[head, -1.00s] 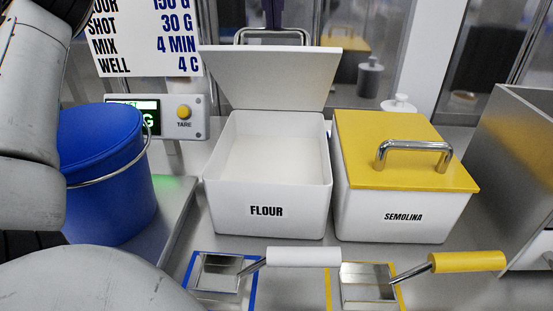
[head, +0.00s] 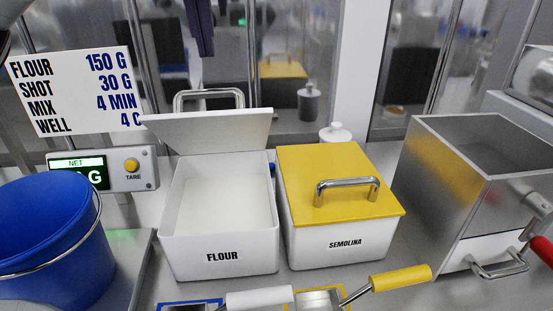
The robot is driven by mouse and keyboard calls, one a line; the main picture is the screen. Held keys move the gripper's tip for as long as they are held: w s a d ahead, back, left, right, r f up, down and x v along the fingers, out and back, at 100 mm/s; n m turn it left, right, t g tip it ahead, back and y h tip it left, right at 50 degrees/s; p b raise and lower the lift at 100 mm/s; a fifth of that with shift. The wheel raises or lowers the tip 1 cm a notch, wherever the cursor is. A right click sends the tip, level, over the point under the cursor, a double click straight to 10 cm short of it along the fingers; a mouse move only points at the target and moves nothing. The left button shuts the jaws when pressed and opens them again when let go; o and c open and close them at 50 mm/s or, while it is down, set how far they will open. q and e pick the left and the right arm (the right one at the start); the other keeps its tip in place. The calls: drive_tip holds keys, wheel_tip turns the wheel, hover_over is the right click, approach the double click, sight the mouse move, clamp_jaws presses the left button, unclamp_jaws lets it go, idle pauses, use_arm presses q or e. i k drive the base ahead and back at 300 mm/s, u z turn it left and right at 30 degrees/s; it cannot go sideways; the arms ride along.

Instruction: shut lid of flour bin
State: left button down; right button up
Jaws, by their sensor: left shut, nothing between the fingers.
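The white flour bin (head: 219,257) stands at centre, marked FLOUR, with pale flour (head: 220,200) showing inside. Its lid (head: 210,130) is open and stands up at the back edge, leaning back, with the metal handle (head: 208,97) showing behind its top edge. Only a dark sliver at the top left corner shows of my left gripper (head: 4,42). It is shut and empty, well away to the left of the lid and not touching it. Its fingertips are cut off by the frame. My right gripper is not in view.
The yellow-lidded semolina bin (head: 340,235) stands close at the right, its lid shut. A blue bucket (head: 50,240) and a scale display (head: 78,172) are at the left. A steel box (head: 440,190) stands farther right. Scoops with white (head: 262,299) and yellow (head: 400,278) handles lie in front.

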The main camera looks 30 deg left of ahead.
sight(241, 129)
drive_tip(key=k, duration=1)
